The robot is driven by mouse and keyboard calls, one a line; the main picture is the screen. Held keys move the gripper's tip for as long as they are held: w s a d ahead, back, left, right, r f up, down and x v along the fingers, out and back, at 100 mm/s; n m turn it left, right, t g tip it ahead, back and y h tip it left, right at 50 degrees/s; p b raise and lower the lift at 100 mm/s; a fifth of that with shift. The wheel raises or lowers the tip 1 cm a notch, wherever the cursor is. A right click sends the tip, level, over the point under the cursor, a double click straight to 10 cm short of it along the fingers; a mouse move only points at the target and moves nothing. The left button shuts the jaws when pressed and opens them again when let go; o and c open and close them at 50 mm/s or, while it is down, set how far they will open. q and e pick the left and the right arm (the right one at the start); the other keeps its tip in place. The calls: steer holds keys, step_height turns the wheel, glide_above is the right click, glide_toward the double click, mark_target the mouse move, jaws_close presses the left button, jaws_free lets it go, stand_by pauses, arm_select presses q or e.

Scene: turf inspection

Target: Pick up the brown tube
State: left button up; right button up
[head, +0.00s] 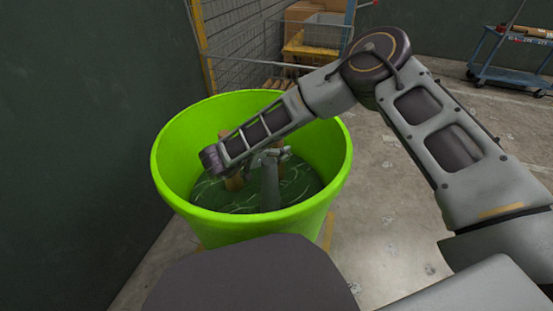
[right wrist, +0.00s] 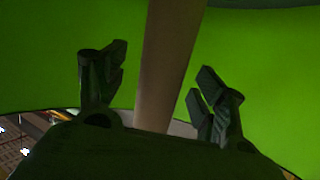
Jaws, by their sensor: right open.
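The brown tube (right wrist: 168,65) stands between the two fingers of my right gripper (right wrist: 155,88) in the right wrist view, with a gap on each side. Its lower end in that view is hidden behind the gripper body. In the head view a brown piece (head: 234,181) shows below my right arm inside the green tub (head: 170,180). My right gripper (head: 268,157) is open inside the tub, and the arm partly covers the brown parts there. My left gripper is not in view.
The tub has a high, thick rim around my right forearm, with dark green marked material (head: 215,198) at its bottom. A dark wall (head: 75,130) stands close on the left. A wire cage with boxes (head: 320,32) and a blue cart (head: 505,75) stand behind.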

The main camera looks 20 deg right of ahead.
steer(key=shift+b+x, duration=0.35)
steer(key=shift+x, duration=0.8)
steer(key=c, duration=1.1)
